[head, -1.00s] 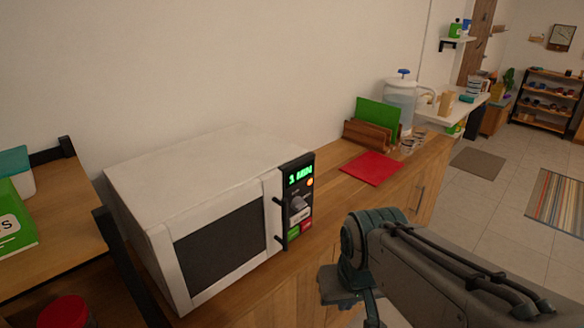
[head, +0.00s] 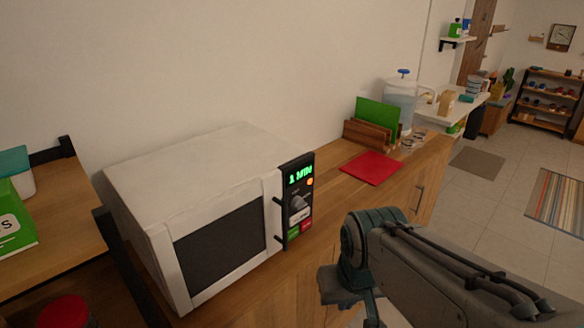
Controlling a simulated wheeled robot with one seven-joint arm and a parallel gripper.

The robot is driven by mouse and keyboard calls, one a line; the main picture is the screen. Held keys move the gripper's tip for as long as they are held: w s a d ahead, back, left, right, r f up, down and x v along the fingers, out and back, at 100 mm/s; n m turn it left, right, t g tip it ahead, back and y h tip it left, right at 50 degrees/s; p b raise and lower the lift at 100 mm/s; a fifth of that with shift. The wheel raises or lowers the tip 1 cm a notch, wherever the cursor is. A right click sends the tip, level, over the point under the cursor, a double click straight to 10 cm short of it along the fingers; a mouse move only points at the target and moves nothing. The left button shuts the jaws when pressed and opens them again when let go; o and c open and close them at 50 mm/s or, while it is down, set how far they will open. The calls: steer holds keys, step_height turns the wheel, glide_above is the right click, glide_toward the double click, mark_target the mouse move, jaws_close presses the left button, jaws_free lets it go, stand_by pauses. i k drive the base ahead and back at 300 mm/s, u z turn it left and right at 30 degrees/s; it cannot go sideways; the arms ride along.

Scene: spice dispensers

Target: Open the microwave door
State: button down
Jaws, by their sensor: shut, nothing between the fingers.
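The white microwave (head: 205,185) stands on the wooden counter, its front turned to the lower right. Its door, with a dark window (head: 222,248), is shut. A black upright handle (head: 279,223) sits at the door's right edge, beside the black control panel (head: 299,205) with a lit green display. My arm comes in from the lower right and bends down in front of the counter, to the right of the microwave and apart from it. My gripper is not in view; the arm's end runs below the bottom edge of the picture.
A red mat (head: 371,168) lies on the counter right of the microwave. Behind it are a wooden rack (head: 371,135) with a green board and a water dispenser (head: 401,95). A shelf (head: 50,240) stands close on the left. The floor (head: 500,190) at right is mostly clear.

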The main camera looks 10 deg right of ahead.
mark_target(199, 253)
steer(key=z, duration=1.2)
steer(key=k, duration=0.45)
steer(key=u, duration=0.65)
